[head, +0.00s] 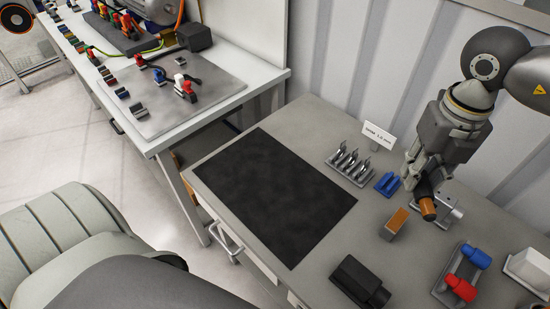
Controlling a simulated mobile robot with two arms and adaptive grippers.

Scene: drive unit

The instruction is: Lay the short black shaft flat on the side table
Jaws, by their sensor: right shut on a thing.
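My right gripper (430,180) points down over the right part of the grey side table (305,118). It is shut on a short dark cylinder with an orange-brown end (428,209), which looks like the short black shaft. The shaft is tilted, with its orange end low and towards the front. The fingers hide part of it, and I cannot tell whether its lower end touches anything. A silver cylindrical part (452,213) shows right behind it, on a small grey base. My left gripper is not in view.
A black mat (275,195) covers the table's left part and is bare. Near the gripper are an orange-topped block (396,222), blue parts (387,183), a rack of metal pieces (350,163), a black unit (360,281) and a tray with red (461,287) and blue parts.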

